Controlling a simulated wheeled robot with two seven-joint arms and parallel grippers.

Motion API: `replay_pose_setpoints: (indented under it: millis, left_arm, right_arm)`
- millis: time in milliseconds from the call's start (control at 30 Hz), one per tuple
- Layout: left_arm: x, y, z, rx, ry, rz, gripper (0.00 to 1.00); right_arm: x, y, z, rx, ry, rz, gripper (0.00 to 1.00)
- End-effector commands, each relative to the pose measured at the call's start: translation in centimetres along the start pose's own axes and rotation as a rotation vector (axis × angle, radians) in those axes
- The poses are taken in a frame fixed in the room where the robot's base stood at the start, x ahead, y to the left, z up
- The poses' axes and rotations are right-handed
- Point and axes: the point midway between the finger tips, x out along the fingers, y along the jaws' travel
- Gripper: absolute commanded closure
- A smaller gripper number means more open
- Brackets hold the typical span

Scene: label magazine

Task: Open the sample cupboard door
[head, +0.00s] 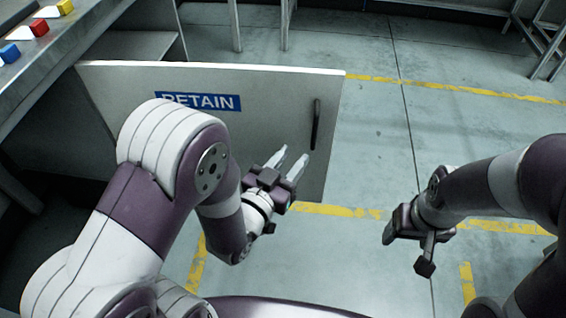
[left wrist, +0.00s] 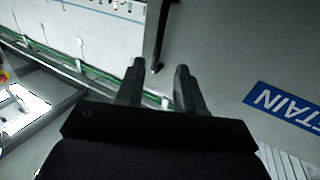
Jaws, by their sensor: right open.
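The sample cupboard door (head: 270,115) is a pale panel with a blue RETAIN label (head: 222,102). It stands swung out from the bench into the room, with a shelf showing behind it. Its dark upright bar handle (head: 316,124) is near the right edge. My left gripper (head: 288,162) is open and empty, just below and left of the handle. In the left wrist view the fingers (left wrist: 159,72) are apart, with the handle (left wrist: 159,40) beyond their tips and the label (left wrist: 292,106) to the right. My right gripper (head: 407,250) is open and empty, over the floor.
Grey floor with yellow lines (head: 450,88) lies clear right of the door. Metal frame legs stand at the back.

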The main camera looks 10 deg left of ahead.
Motion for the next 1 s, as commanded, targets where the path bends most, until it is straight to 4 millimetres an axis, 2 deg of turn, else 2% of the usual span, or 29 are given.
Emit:
replay_pose_setpoints:
  millis: [100,233,800,867,1000]
  left_arm:
    - [-2.5,0.0,-0.1,0.000,-0.002,0.000,0.63]
    - [-3.9,0.0,0.0,-0.001,-0.001,-0.001,0.63]
    - [-4.2,0.0,0.3,-0.001,-0.013,0.000,0.63]
    - [-4.2,0.0,1.6,-0.002,-0.076,0.000,0.63]
    - [-5.9,-0.3,8.4,-0.003,-0.475,-0.011,0.63]
  right_arm:
    - [-0.7,0.0,-0.1,0.000,0.000,0.000,0.31]
    - [-0.8,0.0,-0.1,0.000,0.000,0.000,0.31]
    - [-0.8,0.0,-0.1,0.000,0.000,0.000,0.31]
    - [-0.8,0.0,-0.1,0.000,0.000,0.000,0.31]
    - [-0.8,0.0,-0.1,0.000,0.000,0.000,0.31]
